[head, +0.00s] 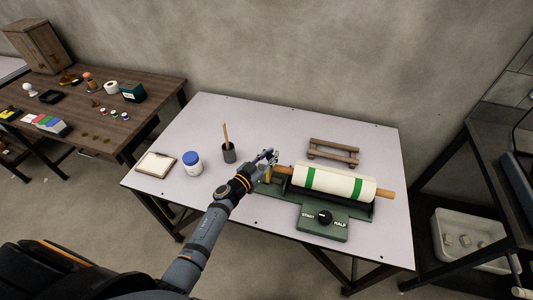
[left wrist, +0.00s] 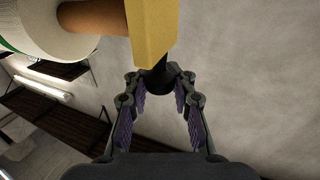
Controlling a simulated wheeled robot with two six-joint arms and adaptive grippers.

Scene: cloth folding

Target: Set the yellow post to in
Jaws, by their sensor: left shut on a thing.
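The yellow post (head: 267,174) stands at the left end of the green roller stand, beside the wooden rod's end. In the left wrist view the yellow post (left wrist: 152,28) is a flat bar with a black knob (left wrist: 158,78) at its end. My left gripper (head: 269,156) is at the post's top, its fingers on either side of the knob and shut on it. A white roll with green bands (head: 335,183) lies on the stand around the wooden rod (head: 387,194). The left fingers partly hide the post in the head view. My right gripper is out of view.
The stand's front panel (head: 323,222) has a black dial with "START" and "HALF" marks. A wooden rack (head: 333,153) lies behind the roll. A brush cup (head: 229,154), blue-lidded jar (head: 192,164) and clipboard (head: 156,164) stand left. The table's back left is clear.

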